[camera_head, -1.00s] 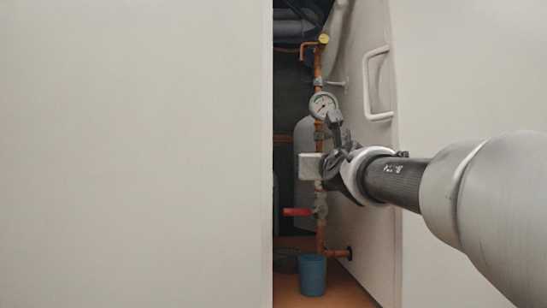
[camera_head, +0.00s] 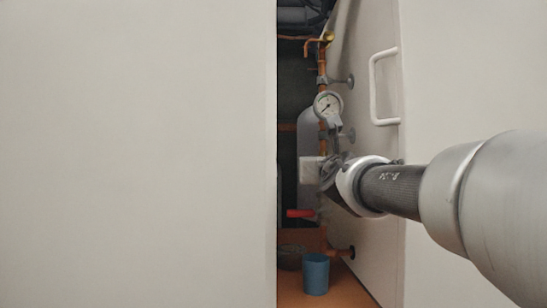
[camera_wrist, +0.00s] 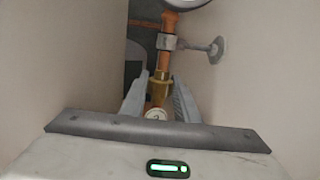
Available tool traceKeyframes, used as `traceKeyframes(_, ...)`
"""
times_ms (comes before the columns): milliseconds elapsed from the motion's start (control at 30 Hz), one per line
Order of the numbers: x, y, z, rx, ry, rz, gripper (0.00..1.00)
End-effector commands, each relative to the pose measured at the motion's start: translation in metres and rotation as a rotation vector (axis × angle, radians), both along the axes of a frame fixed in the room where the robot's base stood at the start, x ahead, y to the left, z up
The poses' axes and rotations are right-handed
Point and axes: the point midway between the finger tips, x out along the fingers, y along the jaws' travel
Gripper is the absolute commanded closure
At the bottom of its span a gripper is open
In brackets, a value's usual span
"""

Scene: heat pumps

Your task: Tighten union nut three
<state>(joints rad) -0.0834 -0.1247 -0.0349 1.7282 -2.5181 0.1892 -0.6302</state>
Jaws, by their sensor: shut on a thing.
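The copper pipe (camera_head: 322,68) runs upright in the narrow gap. In the wrist view a brass union nut (camera_wrist: 160,88) sits on this pipe, between the two grey fingers of my gripper (camera_wrist: 158,98). The fingers are shut on the nut, one on each side. A round white tag (camera_wrist: 155,114) with a dark numeral shows just in front of the nut; I cannot read the numeral surely. In the head view my gripper (camera_head: 328,172) reaches the pipe below the gauge, and its own body hides the nut there.
A pressure gauge (camera_head: 327,103) and pipe clamps sit above my gripper. A red valve handle (camera_head: 300,213) and a blue bucket (camera_head: 316,275) are below. A large pale panel (camera_head: 140,150) stands left, and a pale door with a white handle (camera_head: 374,88) right. Room is tight.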

Motion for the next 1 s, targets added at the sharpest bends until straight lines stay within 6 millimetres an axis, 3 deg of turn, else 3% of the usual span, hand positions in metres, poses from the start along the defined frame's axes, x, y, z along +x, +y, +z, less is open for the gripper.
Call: traceKeyframes(1000,0.0,0.0015,0.0059,0.001,-0.009,-0.067,1.0)
